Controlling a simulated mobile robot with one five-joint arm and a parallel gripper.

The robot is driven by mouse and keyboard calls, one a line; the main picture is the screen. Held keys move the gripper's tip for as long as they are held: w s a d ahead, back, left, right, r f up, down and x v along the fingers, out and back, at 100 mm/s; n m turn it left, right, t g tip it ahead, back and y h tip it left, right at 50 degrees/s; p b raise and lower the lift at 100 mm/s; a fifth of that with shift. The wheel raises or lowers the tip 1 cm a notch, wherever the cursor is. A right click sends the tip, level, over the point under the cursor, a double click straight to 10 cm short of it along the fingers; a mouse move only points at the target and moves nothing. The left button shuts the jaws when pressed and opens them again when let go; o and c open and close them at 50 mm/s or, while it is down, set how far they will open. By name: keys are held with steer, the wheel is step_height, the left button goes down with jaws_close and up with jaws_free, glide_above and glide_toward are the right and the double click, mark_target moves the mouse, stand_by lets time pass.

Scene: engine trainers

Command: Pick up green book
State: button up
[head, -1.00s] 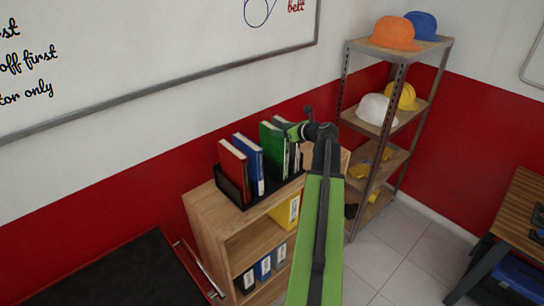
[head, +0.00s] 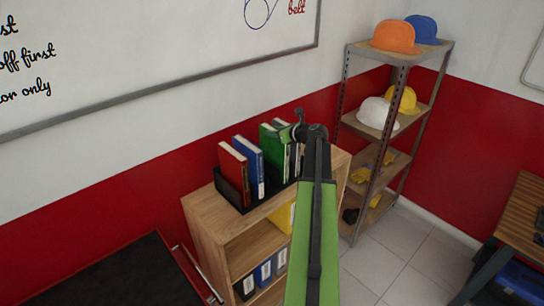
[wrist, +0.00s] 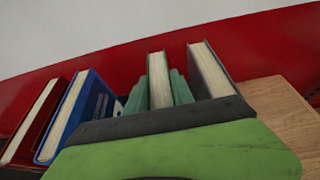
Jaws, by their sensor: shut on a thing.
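The green book (head: 269,143) stands upright in a black holder (head: 228,193) on top of the wooden bookcase. In the wrist view, its pale page edge (wrist: 159,80) shows between green sides. My gripper (head: 290,131) is at the book's upper part and shut on it. My arm's end partly covers the right end of the row in the head view. The lower part of the book is hidden in the wrist view by my gripper's dark and green body.
A red book (head: 233,170) and a blue book (head: 248,162) stand to the left. A grey-covered book (wrist: 212,72) stands close to the right. The wall is just behind. A metal shelf with helmets (head: 395,37) stands to the right.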

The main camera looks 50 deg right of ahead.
jaws_close()
stand_by(1.0)
